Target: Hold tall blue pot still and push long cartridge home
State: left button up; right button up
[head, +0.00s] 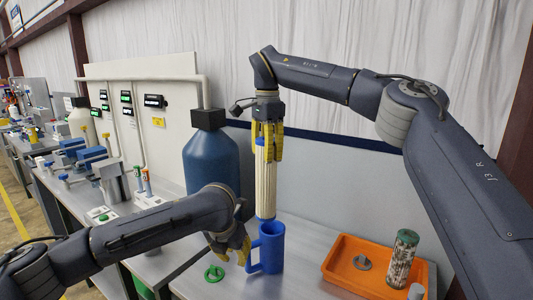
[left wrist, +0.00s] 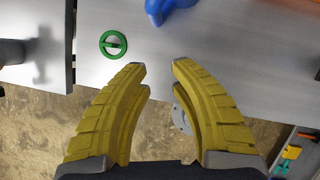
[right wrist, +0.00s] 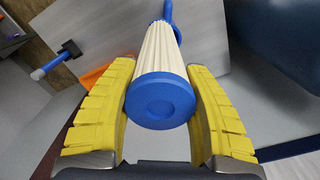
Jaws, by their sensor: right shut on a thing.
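The tall blue pot (head: 268,250) stands upright on the grey bench, its handle on the left. The long cartridge (head: 266,190), cream and pleated with blue ends, hangs upright over the pot. Its lower end is at the pot's mouth; I cannot tell whether it is inside the rim. My right gripper (head: 267,148) is shut on the cartridge's upper part; the blue end cap (right wrist: 160,101) shows between its fingers in the right wrist view. My left gripper (head: 232,252) is open and empty beside the pot's handle. In the left wrist view the pot (left wrist: 170,9) lies beyond the fingertips (left wrist: 162,68).
A green ring (head: 214,273) lies on the bench left of the pot. An orange tray (head: 335,274) at right holds a grey part, with a mottled canister (head: 402,258) in it. A large dark blue jug (head: 210,160) stands behind my left arm.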

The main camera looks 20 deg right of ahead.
pick_arm(q)
jog(key=o, duration=0.5)
jog(key=shift+d+f, duration=0.1)
jog(key=shift+c, duration=0.2)
jog(key=o, duration=0.9)
jog(key=d+n+h, duration=0.1)
jog(key=s+d+f+n+h, duration=0.1)
jog(key=d+n, duration=0.1)
jog(key=s+d+f+n+h, duration=0.1)
jog(key=d, duration=0.1)
jog(key=shift+s+d+f+n, duration=0.1)
jog(key=shift+s+f+n, duration=0.05)
jog(key=shift+n, duration=0.25)
jog(key=shift+c, duration=0.2)
jog(key=o, duration=0.4)
jog(key=d+n+h, duration=0.1)
jog(key=d+n, duration=0.1)
jog(key=s+d+n+h, duration=0.1)
jog(key=n+h, duration=0.1)
jog(key=n, duration=0.1)
jog(key=shift+s+d+f+n, duration=0.15)
jog(key=shift+d+n, duration=0.15)
jog(key=shift+d, duration=0.05)
jog(key=n+t+h, duration=0.5)
jog(key=n+t, duration=0.4)
jog(key=n, duration=1.4)
send_near(266, 236)
jog(key=shift+x, duration=4.1)
jog(key=shift+c, duration=0.2)
